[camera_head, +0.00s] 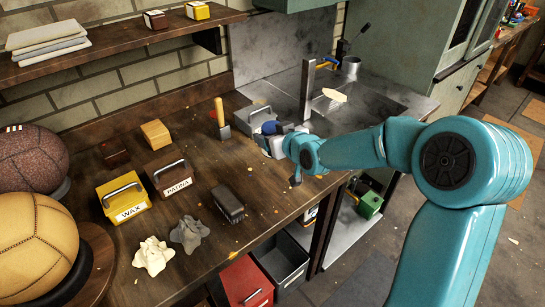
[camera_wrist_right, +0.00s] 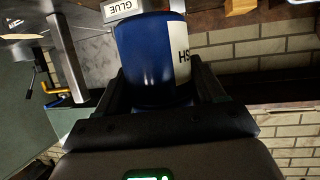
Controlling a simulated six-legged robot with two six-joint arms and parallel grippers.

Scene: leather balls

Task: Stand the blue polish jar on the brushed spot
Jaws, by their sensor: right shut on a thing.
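The blue polish jar (camera_head: 270,127) is in my right gripper (camera_head: 270,138), at the back of the wooden bench near the sink. In the right wrist view the jar (camera_wrist_right: 150,55) fills the space between the two dark fingers (camera_wrist_right: 155,88). Its white label, partly cut off, faces right. The jar is close to a grey box labelled GLUE (camera_wrist_right: 124,7); I cannot tell if they touch, or whether the jar's base rests on the bench. I cannot make out a distinct brushed spot. A dark brush (camera_head: 228,203) lies on the bench. My left gripper is out of view.
The grey handled box (camera_head: 250,117) stands just behind the jar. A sink post (camera_head: 307,90) rises to its right. Yellow WAX (camera_head: 124,198) and brown PATINA (camera_head: 169,173) boxes, rags (camera_head: 188,233) and balls (camera_head: 35,240) occupy the left. Bench between brush and jar looks clear.

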